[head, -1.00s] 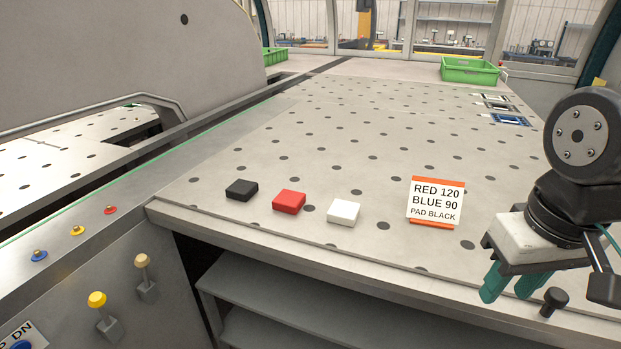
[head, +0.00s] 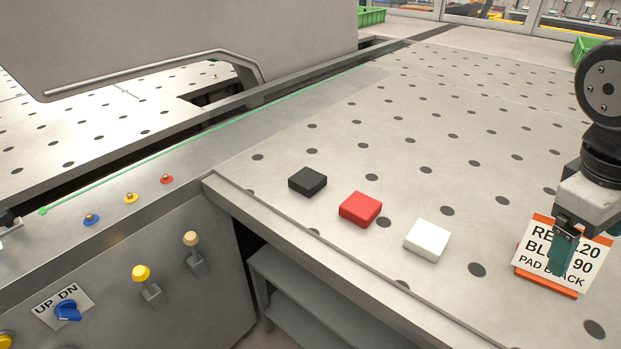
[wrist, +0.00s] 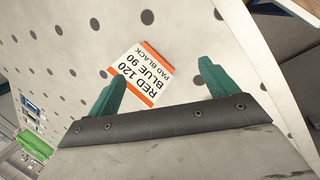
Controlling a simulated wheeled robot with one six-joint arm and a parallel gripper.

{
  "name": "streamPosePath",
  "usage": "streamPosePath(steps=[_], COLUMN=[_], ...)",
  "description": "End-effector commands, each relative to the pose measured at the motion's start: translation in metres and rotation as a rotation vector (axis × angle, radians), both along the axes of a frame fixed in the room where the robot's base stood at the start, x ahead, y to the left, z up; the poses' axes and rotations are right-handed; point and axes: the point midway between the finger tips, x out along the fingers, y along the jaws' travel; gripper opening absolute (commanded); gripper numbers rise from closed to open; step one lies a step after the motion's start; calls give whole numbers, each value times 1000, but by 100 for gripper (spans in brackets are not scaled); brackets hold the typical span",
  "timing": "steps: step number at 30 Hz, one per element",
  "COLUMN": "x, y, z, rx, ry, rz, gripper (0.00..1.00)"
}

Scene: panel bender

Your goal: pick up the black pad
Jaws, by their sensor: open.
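The black pad (head: 307,181) is a small flat block on the perforated table, leftmost in a row of three pads in the head view. A red pad (head: 360,209) and a white pad (head: 427,240) lie to its right. My gripper (head: 562,262) is at the right of the head view, in front of the sign card and well right of the black pad. In the wrist view its two green fingers (wrist: 163,82) are spread apart with nothing between them but the view of the card. The pads do not show in the wrist view.
The sign card (head: 545,262), reading RED 120, BLUE 90, PAD BLACK, also shows in the wrist view (wrist: 141,75). A control panel with levers (head: 142,274) and colored buttons (head: 131,198) is at left. The table around the pads is clear. A green bin (head: 586,48) stands far right.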

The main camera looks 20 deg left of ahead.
Motion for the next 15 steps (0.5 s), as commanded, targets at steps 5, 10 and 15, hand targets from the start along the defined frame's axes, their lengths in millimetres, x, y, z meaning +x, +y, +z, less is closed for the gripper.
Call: streamPosePath(steps=[5, 10, 15], x=[71, 121, 138], y=[73, 171, 292], z=[-5, -22, -53], rx=[-260, -522, -805], ry=[88, 140, 165], rz=[463, 883, 1275], gripper=[85, 85, 85])
